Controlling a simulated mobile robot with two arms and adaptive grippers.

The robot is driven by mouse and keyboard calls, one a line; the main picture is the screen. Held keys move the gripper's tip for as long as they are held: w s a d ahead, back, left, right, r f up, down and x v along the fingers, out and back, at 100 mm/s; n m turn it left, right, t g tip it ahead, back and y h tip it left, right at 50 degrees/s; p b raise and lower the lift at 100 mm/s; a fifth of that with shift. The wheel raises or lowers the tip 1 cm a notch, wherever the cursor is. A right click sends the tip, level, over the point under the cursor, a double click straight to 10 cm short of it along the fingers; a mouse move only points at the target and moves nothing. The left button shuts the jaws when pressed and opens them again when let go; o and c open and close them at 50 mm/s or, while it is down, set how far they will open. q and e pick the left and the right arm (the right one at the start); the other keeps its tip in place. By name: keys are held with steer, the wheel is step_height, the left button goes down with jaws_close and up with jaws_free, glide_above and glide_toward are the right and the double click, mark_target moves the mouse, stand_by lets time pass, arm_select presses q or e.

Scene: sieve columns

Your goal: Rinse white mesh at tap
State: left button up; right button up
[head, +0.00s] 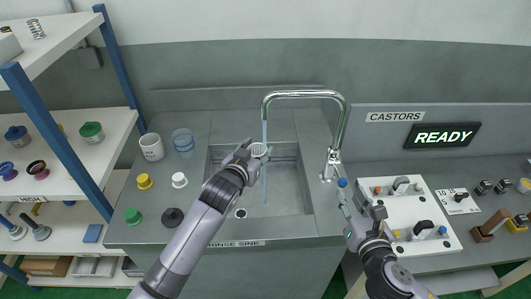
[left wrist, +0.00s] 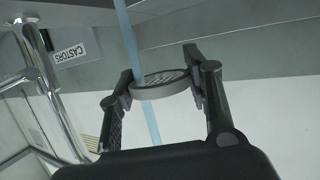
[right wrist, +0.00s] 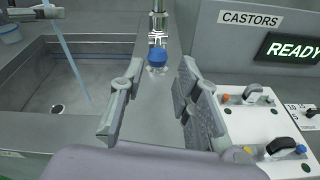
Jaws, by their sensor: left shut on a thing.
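The white mesh (head: 258,149) is a round framed sieve disc, held above the sink basin (head: 285,203). My left gripper (head: 251,152) is shut on its rim; the left wrist view shows the mesh (left wrist: 163,83) between both fingers. A pale blue water stream (head: 264,182) falls from the chrome tap (head: 303,94) and meets the mesh near its edge in the picture; it also shows in the left wrist view (left wrist: 128,38). My right gripper (head: 361,202) is open and empty near the tap's blue knob (head: 342,183), which lies beyond the fingertips in the right wrist view (right wrist: 157,57).
A white cup (head: 151,147) and a clear blue container (head: 183,142) stand left of the basin, with yellow, white, green and black pieces. A white panel with handles (head: 433,232) lies right of my right gripper. A blue-posted shelf (head: 66,146) stands at left.

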steer(key=c, duration=0.4)
steer(key=shift+r+m, duration=0.3)
steer(key=shift+m, duration=0.8)
steer(key=c, duration=0.3)
steer(key=m, duration=0.2)
steer(key=r+m, duration=0.1)
steer(key=m, duration=0.1)
steer(key=r+m, duration=0.1)
steer(key=m, duration=0.1)
steer(key=shift+s+a+m, duration=0.1)
steer(key=shift+m, duration=0.2)
jaws_close()
step_height(320, 180, up, 3)
steer(key=m+y, duration=0.2)
steer(key=m, duration=1.6)
glide_above(339, 183)
steer(key=w+a, duration=0.2)
steer(key=shift+g, duration=0.4)
steer(key=shift+s+d+f, duration=0.55)
steer(key=shift+f, duration=0.15)
steer(key=shift+s+d+f, duration=0.5)
steer(key=shift+f, duration=0.2)
